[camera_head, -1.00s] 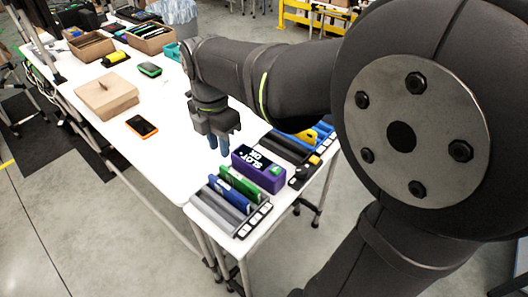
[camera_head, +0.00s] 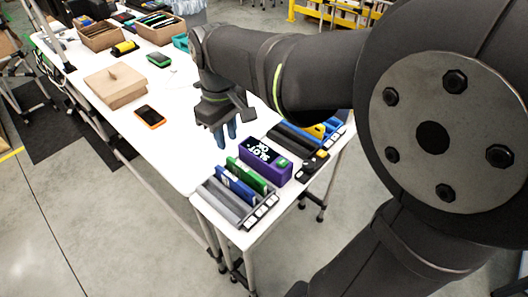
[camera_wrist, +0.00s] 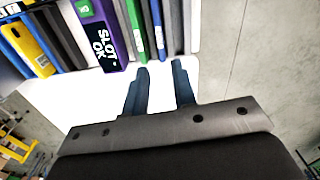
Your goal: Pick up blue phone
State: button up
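A thin blue phone-like item (camera_head: 236,188) stands on edge in a grey slotted rack (camera_head: 226,205) at the table's near corner, beside a green one (camera_head: 248,175). In the wrist view the blue item (camera_wrist: 157,30) lies just beyond my fingertips, with the green item (camera_wrist: 137,28) to its left. Other blue items (camera_wrist: 24,48) stand farther left beside a yellow one. My gripper (camera_head: 226,138) is over the white table, behind the racks. In the wrist view my gripper (camera_wrist: 161,67) is open, with nothing between its fingers.
A purple box (camera_head: 265,162) marked "SLOT OK" stands right of the grey rack. Another rack (camera_head: 312,160) with blue and yellow items is beyond it. An orange-edged phone (camera_head: 150,116), a cardboard box (camera_head: 115,87) and a green device (camera_head: 158,61) lie on the table (camera_head: 185,150).

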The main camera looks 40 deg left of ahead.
jog(key=m, duration=0.1)
send_over(234, 178)
jog(key=f, duration=1.1)
jog(key=shift+s, duration=0.2)
jog(key=shift+w+f, duration=0.15)
jog(key=shift+f, duration=3.05)
grip_shut()
